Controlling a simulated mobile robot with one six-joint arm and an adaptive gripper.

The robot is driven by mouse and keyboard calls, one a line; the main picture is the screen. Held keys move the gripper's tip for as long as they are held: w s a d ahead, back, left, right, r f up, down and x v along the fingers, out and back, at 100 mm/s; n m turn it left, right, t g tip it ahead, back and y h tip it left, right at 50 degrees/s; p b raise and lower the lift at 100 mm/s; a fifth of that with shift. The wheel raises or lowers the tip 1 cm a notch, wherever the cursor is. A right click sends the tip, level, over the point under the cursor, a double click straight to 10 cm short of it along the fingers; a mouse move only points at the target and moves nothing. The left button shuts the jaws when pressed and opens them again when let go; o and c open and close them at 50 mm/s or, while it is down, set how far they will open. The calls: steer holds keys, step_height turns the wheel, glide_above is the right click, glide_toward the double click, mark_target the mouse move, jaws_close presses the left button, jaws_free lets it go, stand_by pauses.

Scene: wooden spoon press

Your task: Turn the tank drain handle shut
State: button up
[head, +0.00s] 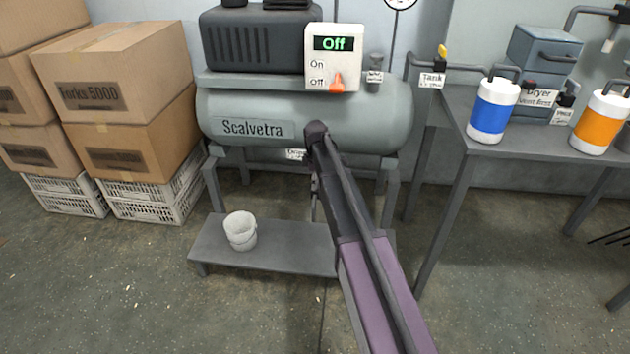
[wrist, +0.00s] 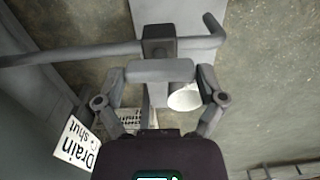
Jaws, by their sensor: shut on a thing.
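In the wrist view the drain pipe (wrist: 80,54) runs in from the left to a dark square valve body (wrist: 158,42) and ends in a bent spout (wrist: 214,26) at the right. My gripper (wrist: 160,76) has its fingers on both ends of the grey drain handle (wrist: 160,70), a short bar beside the valve body, roughly in line with the pipe. A white label (wrist: 76,144) reads "Drain" and "shut" with a turning arrow. In the head view the drain label (head: 296,154) shows under the grey-green tank (head: 375,115); my arm hides the handle there.
A white bucket (head: 240,232) stands on a low grey platform (head: 285,262) under the tank. A control box (head: 333,70) on the tank reads "Off". Cartons (head: 120,70) on crates (head: 150,198) stand left; a grey table (head: 560,150) with canisters stands right. The front floor is clear.

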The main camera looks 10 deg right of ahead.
steer(key=m, duration=0.4)
steer(key=shift+m, duration=0.3)
steer(key=m, duration=0.4)
steer(key=shift+m, duration=0.3)
steer(key=m, duration=0.4)
steer(key=shift+d, duration=0.1)
steer(key=shift+m, duration=2.2)
steer(key=o, duration=0.8)
